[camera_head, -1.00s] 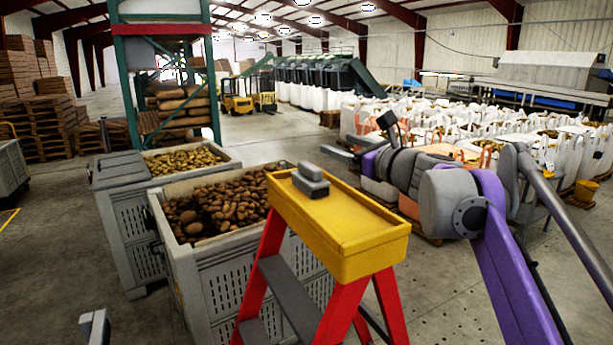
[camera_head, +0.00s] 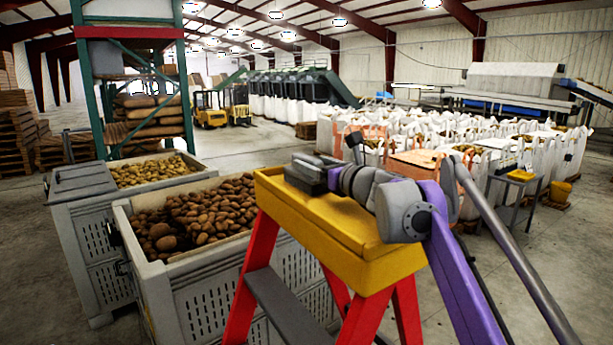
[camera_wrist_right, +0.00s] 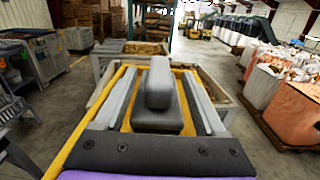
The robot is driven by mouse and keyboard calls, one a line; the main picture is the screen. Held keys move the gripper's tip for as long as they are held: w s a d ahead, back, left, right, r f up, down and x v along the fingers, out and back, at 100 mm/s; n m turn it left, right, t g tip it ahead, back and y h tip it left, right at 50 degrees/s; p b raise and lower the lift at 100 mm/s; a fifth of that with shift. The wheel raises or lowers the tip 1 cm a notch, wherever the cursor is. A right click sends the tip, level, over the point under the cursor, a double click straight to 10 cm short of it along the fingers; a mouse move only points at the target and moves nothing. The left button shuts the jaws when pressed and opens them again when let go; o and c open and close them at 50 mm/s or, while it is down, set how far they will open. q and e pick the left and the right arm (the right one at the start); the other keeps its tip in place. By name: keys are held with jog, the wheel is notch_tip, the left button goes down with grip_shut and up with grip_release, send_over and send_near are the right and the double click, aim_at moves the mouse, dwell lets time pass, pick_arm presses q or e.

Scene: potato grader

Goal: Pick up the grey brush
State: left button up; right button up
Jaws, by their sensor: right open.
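The grey brush (camera_wrist_right: 158,112), a block with a raised handle, lies on the yellow top of a red-legged stepladder (camera_head: 340,250). In the head view the brush (camera_head: 309,165) is at the top's far left end, partly covered by my right gripper. My right gripper (camera_wrist_right: 159,74) is open, with one finger on each side of the brush. A gap shows between each finger and the brush in the wrist view. In the head view the right gripper (camera_head: 303,174) is low over the ladder top. My left gripper is not in view.
A grey crate of brown potatoes (camera_head: 180,275) stands just left of the ladder, with a second potato crate (camera_head: 75,215) behind it. White bulk bags (camera_head: 520,160) fill the right background. A small table (camera_head: 515,180) stands at the right.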

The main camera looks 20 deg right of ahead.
aim_at(305, 156)
jog(key=w, duration=0.4)
jog(key=shift+a, duration=0.35)
jog(key=shift+s, duration=0.1)
grip_shut()
